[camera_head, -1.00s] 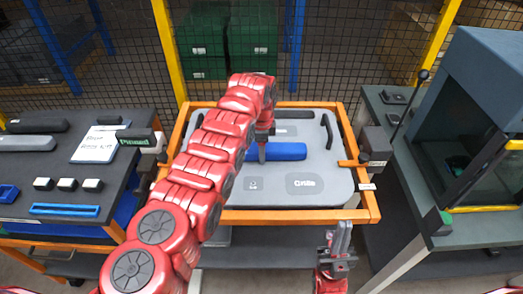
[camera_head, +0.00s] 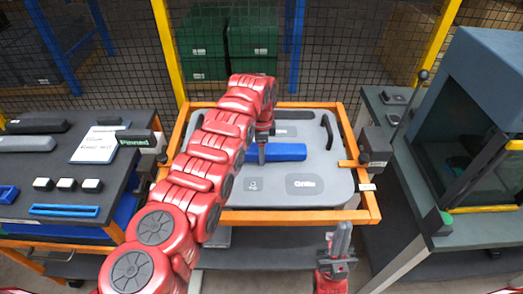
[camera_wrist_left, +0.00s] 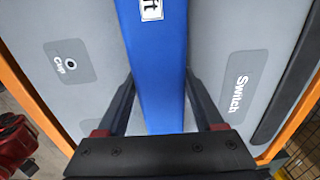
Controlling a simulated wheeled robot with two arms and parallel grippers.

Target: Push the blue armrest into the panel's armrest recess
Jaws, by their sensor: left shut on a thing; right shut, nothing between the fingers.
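The blue armrest (camera_head: 286,152) lies across the middle of the grey panel (camera_head: 325,165) in the head view, partly hidden by my left arm. In the left wrist view the armrest (camera_wrist_left: 156,70) runs between the fingers of my left gripper (camera_wrist_left: 155,95), which is shut on it. In the head view the left gripper (camera_head: 262,150) points down at the armrest. The armrest recess is not visible, and I cannot tell how deep the armrest sits. My right gripper (camera_head: 339,240) is shut and empty, below the panel's front edge.
An orange frame (camera_head: 290,216) surrounds the panel, with a dark clamp (camera_head: 375,147) at its right. A table with loose parts (camera_head: 25,175) stands at left. A dark machine cabinet (camera_head: 480,110) stands at right.

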